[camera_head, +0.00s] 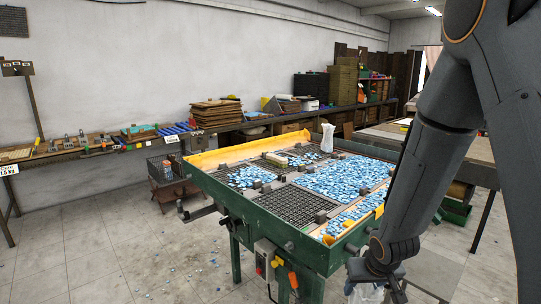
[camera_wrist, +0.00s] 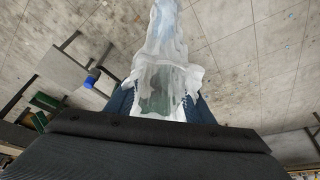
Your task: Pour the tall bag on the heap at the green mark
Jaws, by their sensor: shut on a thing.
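My gripper (camera_head: 381,288) is low at the right of the head view, in front of the green-framed table (camera_head: 228,199). It is shut on a white, translucent bag (camera_head: 364,294), mostly cut off by the frame's lower edge. In the wrist view the bag (camera_wrist: 166,45) hangs long and crumpled from between the gripper's fingers (camera_wrist: 160,104). Another pale bag (camera_head: 327,139) stands upright at the table's back. Blue chips lie in a left heap (camera_head: 250,176), a large right spread (camera_head: 345,179) and a near right strip (camera_head: 352,217). I cannot make out a green mark.
Dark grid sheets (camera_head: 298,205) lie bare at the table's near middle. A control box (camera_head: 265,259) juts from the table's front. A long shelf (camera_head: 240,125) with boxes and boards runs along the wall. The floor (camera_head: 100,250) at left is open, with a few scattered chips.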

